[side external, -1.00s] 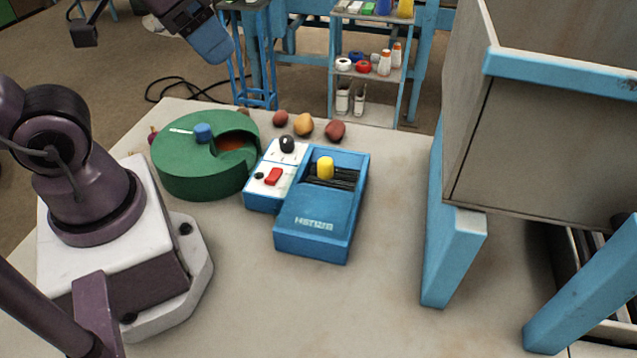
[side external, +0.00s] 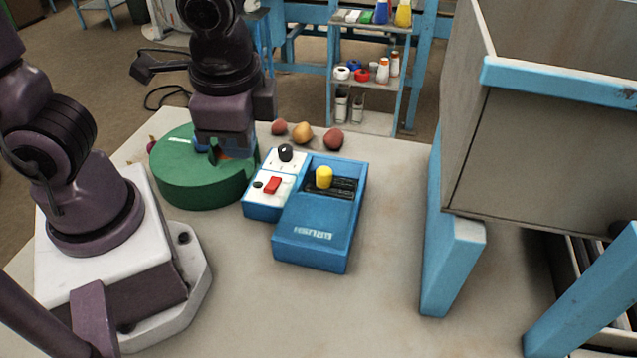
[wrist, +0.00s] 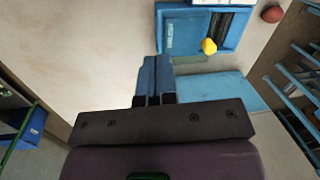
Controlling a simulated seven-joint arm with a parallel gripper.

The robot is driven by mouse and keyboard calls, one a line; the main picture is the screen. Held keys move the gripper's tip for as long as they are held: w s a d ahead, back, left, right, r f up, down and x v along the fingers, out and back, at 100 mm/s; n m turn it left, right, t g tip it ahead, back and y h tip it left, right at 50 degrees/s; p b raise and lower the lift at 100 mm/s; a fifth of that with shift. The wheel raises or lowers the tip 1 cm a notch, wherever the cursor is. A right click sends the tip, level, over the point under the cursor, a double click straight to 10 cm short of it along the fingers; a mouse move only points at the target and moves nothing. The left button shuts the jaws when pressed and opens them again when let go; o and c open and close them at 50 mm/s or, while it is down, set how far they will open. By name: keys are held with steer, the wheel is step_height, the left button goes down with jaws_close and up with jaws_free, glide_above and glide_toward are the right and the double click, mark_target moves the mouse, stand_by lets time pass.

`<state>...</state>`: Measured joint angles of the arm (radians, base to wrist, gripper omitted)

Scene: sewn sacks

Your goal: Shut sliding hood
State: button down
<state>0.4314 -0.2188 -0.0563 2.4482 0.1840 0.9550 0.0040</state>
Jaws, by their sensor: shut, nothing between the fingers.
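A blue box (side external: 318,235) with a lettered, sloping front stands on the table. A yellow knob (side external: 324,177) stands upright at its black slatted opening; I cannot tell which panel is the sliding hood. The box (wrist: 185,37) and yellow knob (wrist: 209,46) also show near the top of the wrist view. My gripper (side external: 226,152) points down over the round green drum (side external: 185,188) left of the box, apart from the knob. Its blue fingers (wrist: 154,75) are together and empty in the wrist view. My gripper hides the drum's blue knob and most of its opening.
A white panel (side external: 285,187) with a red switch (side external: 272,185) and black knob (side external: 286,152) adjoins the box. Several potato-like lumps (side external: 303,132) lie behind. A large cabinet (side external: 540,150) on blue legs stands right. The table in front of the box is clear.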

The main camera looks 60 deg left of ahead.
steer(key=s+d+f+m+t+y, duration=0.2)
steer(key=d+f+m+y, duration=0.2)
steer(key=f+m+y, duration=0.55)
steer(key=m+t, duration=0.8)
steer(key=m, duration=0.3)
glide_toward(322, 177)
steer(key=shift+h, duration=0.45)
steer(key=x, duration=0.6)
steer(key=shift+a+r, duration=0.1)
steer(key=shift+a, duration=0.2)
steer(key=shift+w+a, duration=0.25)
steer(key=shift+w, duration=0.1)
steer(key=w+a, duration=0.8)
